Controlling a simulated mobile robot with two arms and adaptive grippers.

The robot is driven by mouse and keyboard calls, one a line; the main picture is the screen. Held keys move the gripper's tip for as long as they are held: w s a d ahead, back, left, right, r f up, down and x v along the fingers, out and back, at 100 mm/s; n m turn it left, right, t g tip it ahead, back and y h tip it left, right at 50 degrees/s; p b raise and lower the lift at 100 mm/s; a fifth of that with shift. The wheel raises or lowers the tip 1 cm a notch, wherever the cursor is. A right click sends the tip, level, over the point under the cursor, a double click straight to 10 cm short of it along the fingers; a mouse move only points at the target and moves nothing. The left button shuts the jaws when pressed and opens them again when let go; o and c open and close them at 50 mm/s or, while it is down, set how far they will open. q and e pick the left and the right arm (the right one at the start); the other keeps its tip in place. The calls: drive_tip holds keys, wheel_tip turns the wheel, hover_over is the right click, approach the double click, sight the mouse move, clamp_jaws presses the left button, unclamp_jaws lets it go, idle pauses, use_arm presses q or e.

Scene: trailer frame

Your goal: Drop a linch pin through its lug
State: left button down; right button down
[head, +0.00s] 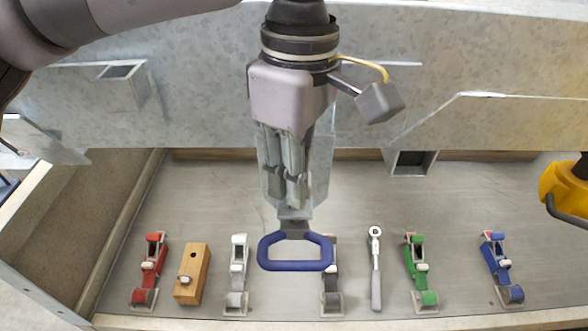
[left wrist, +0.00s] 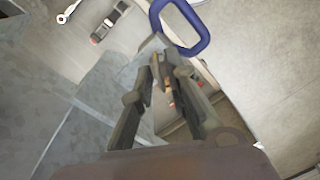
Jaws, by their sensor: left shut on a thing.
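My left gripper (head: 294,203) comes down from the top middle of the head view and is shut on the linch pin. The pin's blue D-shaped ring (head: 295,266) sticks out below the fingertips on a short grey neck. In the left wrist view the blue ring (left wrist: 203,42) shows beyond the fingertips of my left gripper (left wrist: 165,68). The pin's shank is mostly hidden by the fingers. A grey metal plate shows behind the fingers; I cannot tell whether it is the lug or whether the pin touches it. My right gripper is not in view.
The galvanised frame beam (head: 450,60) crosses behind the gripper. On the grey deck below lie red (head: 150,268), white (head: 237,275), black, green (head: 420,270) and blue (head: 500,266) strap ratchets, a wooden block (head: 192,274) and a ratchet wrench (head: 375,270). A yellow object (head: 566,190) is at right.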

use_arm(q)
drive_tip(key=shift+f, duration=0.45)
drive_tip(key=c, duration=1.5)
unclamp_jaws()
drive_tip(key=shift+r, duration=0.15)
drive_tip(key=r, duration=1.1)
drive_tip(key=shift+w+d+r, duration=0.2)
drive_tip(key=shift+w+r, duration=0.15)
drive_tip(key=shift+r, duration=0.05)
